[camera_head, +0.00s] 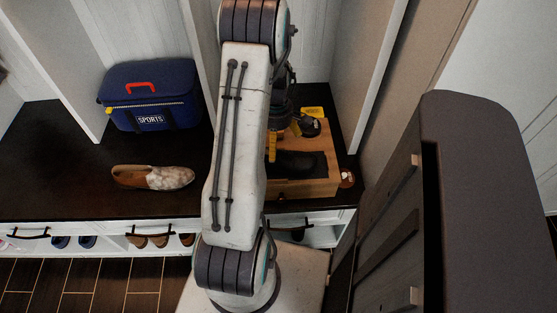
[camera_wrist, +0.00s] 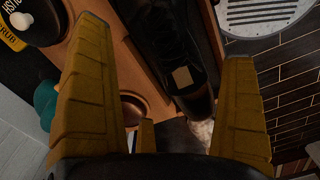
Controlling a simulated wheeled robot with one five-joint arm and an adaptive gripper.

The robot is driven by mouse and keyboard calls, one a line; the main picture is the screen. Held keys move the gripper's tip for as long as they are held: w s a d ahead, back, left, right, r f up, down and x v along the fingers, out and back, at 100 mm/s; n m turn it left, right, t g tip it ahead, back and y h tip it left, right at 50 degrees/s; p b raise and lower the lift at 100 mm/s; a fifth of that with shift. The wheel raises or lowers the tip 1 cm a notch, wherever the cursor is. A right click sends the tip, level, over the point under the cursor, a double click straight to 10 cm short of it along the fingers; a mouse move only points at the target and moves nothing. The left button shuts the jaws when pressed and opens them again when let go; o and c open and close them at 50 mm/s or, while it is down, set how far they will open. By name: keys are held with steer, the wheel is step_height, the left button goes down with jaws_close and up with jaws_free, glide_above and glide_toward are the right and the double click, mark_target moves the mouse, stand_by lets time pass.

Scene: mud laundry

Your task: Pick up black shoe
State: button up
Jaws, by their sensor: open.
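The black shoe (camera_head: 300,163) lies on the wooden box (camera_head: 310,188) at the right of the dark bench, partly hidden by my arm in the head view. In the wrist view the shoe (camera_wrist: 172,35) is a long dark shape with a small beige patch, seen between my two yellow fingers. My gripper (camera_wrist: 165,42) is open and empty, with the fingers spread wide. In the head view only a small yellow part of it shows beside my arm, close to the shoe. I cannot tell how far the fingertips are above it.
A black round item with a yellow label (camera_head: 308,125) is behind the shoe. A tan patterned shoe (camera_head: 153,177) and a blue sports bag (camera_head: 150,97) are on the bench to the left. A white divider (camera_head: 368,75) stands close on the right. More shoes sit in cubbies below.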

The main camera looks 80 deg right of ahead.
steer(key=shift+d+n, duration=0.1)
steer(key=shift+n, duration=0.8)
steer(key=shift+f+n, duration=0.25)
steer(key=shift+n, duration=0.05)
steer(key=shift+w+f, duration=0.1)
steer(key=shift+f, duration=3.3)
steer(key=shift+c, duration=0.4)
steer(key=shift+a, duration=0.2)
steer(key=c, duration=1)
steer(key=shift+c, duration=0.2)
